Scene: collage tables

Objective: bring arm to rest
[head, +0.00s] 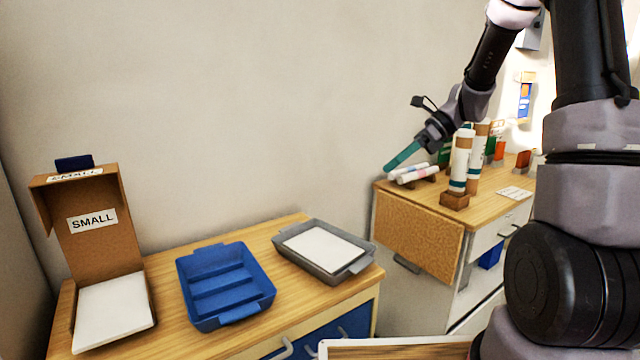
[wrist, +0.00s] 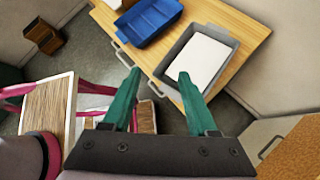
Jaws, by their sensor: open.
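My arm rises on the right of the head view and reaches up and over to the left. My gripper (head: 402,156) has teal fingers and hangs in the air above the gap between the two tables. In the wrist view my gripper (wrist: 157,82) is open, with its two teal fingers well apart and nothing between them. Below it lie the near wooden table's edge and the grey tray (wrist: 196,98), well apart from the fingers.
The left table (head: 255,250) bears a cardboard box marked SMALL (head: 92,219), a blue divided tray (head: 225,285) and a grey tray (head: 360,265) with white sheets. The right table (head: 483,210) holds several tubes and rolls. A corkboard panel (head: 415,227) hangs at its side.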

